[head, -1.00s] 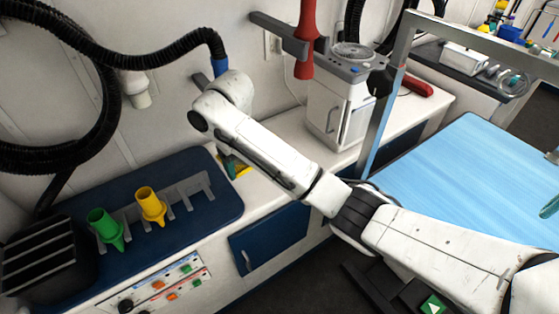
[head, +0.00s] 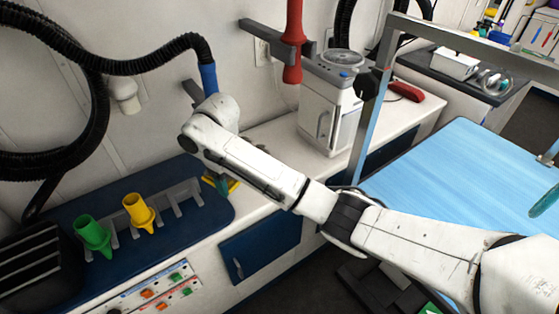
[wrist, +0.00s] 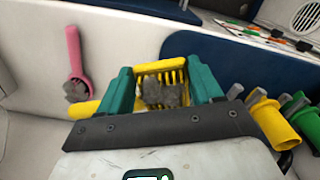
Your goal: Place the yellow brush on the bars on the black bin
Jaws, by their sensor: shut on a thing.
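The yellow brush (wrist: 170,72) sits between the two teal fingers of my gripper (wrist: 163,88) in the wrist view. It has slotted yellow bars with grey fur caught in them, and its yellow handle (wrist: 85,109) sticks out to the left. My gripper is shut on it. In the head view my arm largely hides the gripper (head: 221,184), which is by the right end of the dark blue mat. The black bin (head: 42,285) stands at the far left in the head view, with pale bars across its top (head: 28,246). The bin is well apart from the gripper.
A green cone nozzle (head: 93,234) and a yellow cone nozzle (head: 139,212) stand in a grey rack between gripper and bin. A pink tool (wrist: 74,50) with grey fur shows in the wrist view. A black hose (head: 110,68) hangs above. A blue-topped table (head: 450,180) is at right.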

